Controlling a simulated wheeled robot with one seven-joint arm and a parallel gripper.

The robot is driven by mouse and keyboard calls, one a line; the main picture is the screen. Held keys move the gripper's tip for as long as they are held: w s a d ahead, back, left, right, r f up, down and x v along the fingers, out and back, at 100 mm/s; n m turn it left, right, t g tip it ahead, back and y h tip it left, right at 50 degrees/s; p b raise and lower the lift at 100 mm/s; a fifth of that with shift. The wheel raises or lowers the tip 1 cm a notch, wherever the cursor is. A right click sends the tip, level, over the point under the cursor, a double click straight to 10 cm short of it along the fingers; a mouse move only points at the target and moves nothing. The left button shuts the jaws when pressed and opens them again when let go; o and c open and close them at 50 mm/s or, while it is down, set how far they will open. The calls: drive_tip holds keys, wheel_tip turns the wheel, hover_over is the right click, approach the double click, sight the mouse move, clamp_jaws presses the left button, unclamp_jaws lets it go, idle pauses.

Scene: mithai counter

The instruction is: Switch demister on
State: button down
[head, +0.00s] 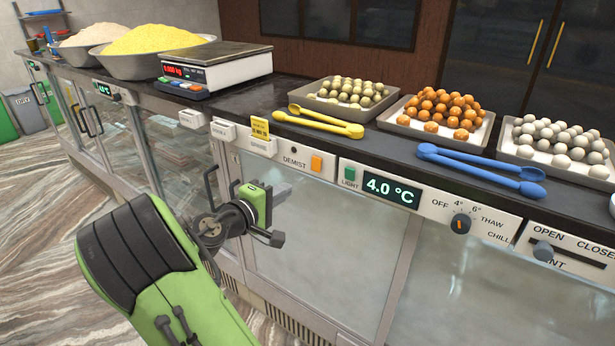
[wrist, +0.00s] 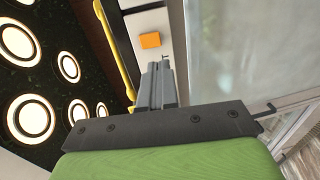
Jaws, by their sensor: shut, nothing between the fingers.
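The demister switch is an orange rocker (head: 316,163) beside the "DEMIST" label on the white control strip of the counter front. It also shows as an orange square (wrist: 150,40) in the wrist view, beyond my fingers. My gripper (head: 275,192) is in front of the counter's glass, below and left of the switch in the head view. In the wrist view its fingers (wrist: 162,70) are together, with nothing between them, and point toward the panel. They look apart from the switch. Whether the rocker is on or off I cannot tell.
Right of the switch are a green LIGHT switch (head: 349,174), a 4.0 °C display (head: 391,189), a dial (head: 460,223) and a vent slider (head: 543,251). Yellow tongs (head: 318,124) lie on the counter edge above. A door handle (head: 211,187) stands out left of my gripper.

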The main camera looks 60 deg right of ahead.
sight(316, 164)
drive_tip(key=x, duration=1.1)
